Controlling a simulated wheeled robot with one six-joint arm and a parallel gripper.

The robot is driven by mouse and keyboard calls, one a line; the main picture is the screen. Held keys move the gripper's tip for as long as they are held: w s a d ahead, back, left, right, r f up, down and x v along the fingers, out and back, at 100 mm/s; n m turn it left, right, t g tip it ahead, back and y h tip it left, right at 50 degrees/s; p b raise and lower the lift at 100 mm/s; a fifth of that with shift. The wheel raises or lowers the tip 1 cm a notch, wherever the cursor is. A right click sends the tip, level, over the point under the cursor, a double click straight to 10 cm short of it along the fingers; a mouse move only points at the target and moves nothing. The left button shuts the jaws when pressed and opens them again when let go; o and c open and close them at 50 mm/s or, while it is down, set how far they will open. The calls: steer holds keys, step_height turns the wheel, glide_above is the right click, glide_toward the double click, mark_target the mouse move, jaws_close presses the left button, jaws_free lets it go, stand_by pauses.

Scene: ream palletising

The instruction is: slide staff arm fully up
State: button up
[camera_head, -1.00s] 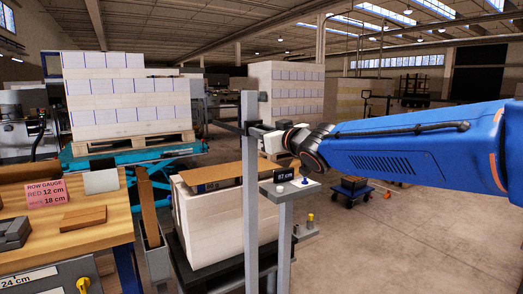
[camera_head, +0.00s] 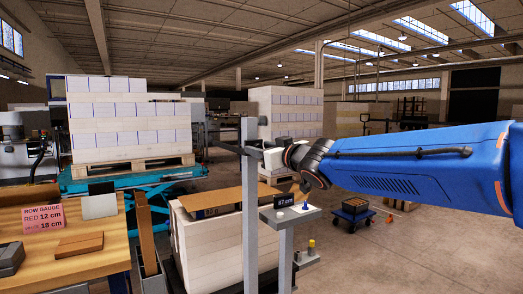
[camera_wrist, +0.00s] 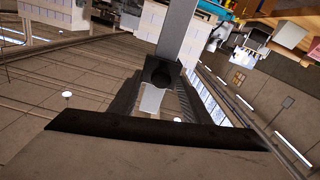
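The staff is a slim grey upright post (camera_head: 250,210) beside the ream stack in the head view. A dark horizontal staff arm (camera_head: 231,148) crosses it a little below its top. My gripper (camera_head: 268,155) is at the right side of the post, level with this arm. Its fingertips are small and partly hidden, so I cannot tell whether they are closed on the arm. In the wrist view a grey bar (camera_wrist: 181,30) runs down to a dark collar, with a broad black piece across the lower middle.
A small readout (camera_head: 284,200) showing what looks like 87 cm stands on a grey stand right of the post. A low ream stack (camera_head: 212,250) is behind the post. A wooden bench (camera_head: 100,262) is at left. Open floor (camera_head: 420,260) lies at right.

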steer(key=v, duration=1.7)
steer(key=shift+s+d, duration=0.2)
steer(key=s+d+f+m+g+h, duration=0.1)
steer(key=s+d+f+m+h, duration=0.25)
steer(key=d+f+h, duration=0.4)
steer(key=s+d+f+m+g+h, duration=0.15)
steer(key=d+f+m+h, duration=0.25)
steer(key=d+f, duration=0.7)
steer(key=s+d+f+g, duration=0.2)
steer(key=s+f+g, duration=0.2)
steer(key=s+f, duration=0.5)
steer(key=s+d+f+m+g+y, duration=0.1)
steer(key=s+d+f+g, duration=0.1)
steer(key=s+f, duration=0.7)
steer(key=shift+s+g, duration=0.85)
steer(key=shift+s, duration=0.2)
steer(key=shift+f+y, duration=0.1)
steer(key=shift+y, duration=0.15)
